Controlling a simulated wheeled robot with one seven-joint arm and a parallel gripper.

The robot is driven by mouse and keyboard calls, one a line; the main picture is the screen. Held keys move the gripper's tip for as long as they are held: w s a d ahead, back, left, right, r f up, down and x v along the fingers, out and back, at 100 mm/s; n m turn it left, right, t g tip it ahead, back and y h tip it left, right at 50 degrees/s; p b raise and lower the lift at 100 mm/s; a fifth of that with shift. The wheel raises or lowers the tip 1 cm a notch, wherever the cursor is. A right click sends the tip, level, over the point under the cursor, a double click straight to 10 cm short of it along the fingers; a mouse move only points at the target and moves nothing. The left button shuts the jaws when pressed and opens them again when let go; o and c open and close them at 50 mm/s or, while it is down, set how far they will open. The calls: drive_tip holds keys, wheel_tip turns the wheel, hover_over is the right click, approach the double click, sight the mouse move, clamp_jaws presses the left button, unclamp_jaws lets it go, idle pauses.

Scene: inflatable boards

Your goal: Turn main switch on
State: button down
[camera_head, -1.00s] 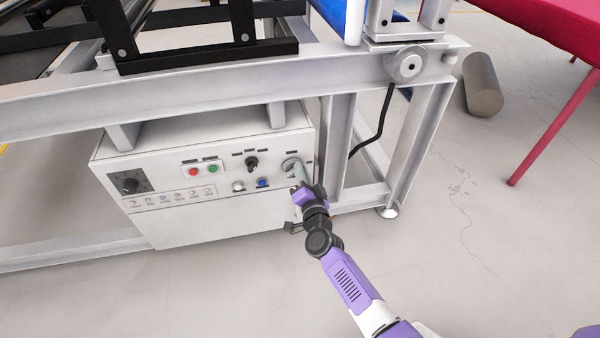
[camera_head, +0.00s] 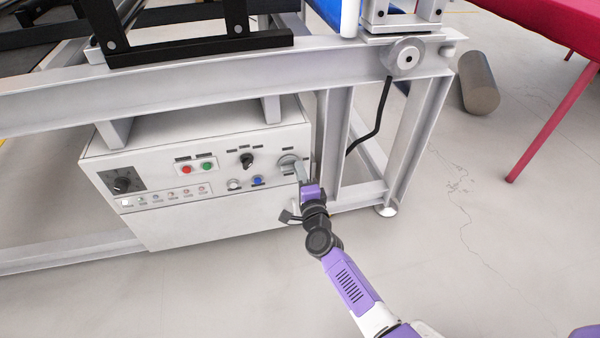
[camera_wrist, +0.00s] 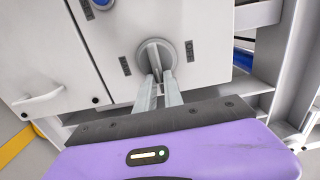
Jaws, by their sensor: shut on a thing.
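The main switch appears to be the round grey rotary switch (camera_head: 288,161) at the right end of the white control box's front. In the wrist view the switch (camera_wrist: 154,52) is a grey disc with a raised grip across it. My gripper (camera_head: 301,170) reaches it from the front right. In the wrist view my gripper (camera_wrist: 158,80) has its two grey fingers close together, shut on the switch's grip. The fingers partly hide the grip, so its exact angle is hard to read.
The white control box (camera_head: 200,226) also has a black knob (camera_head: 123,183), a red button (camera_head: 186,169), a green button (camera_head: 207,166), a black selector (camera_head: 247,160) and a blue button (camera_head: 257,181). A frame leg (camera_head: 331,140) stands close right. A leftmost small lamp (camera_head: 126,202) looks bright white.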

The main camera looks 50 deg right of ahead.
drive_tip(key=shift+f, duration=0.1)
idle(0.4)
drive_tip(key=c, duration=1.5)
unclamp_jaws()
drive_tip(key=shift+o, duration=0.2)
drive_tip(key=p+v, duration=0.2)
drive_tip(key=v, duration=0.6)
drive_tip(key=shift+w, duration=0.1)
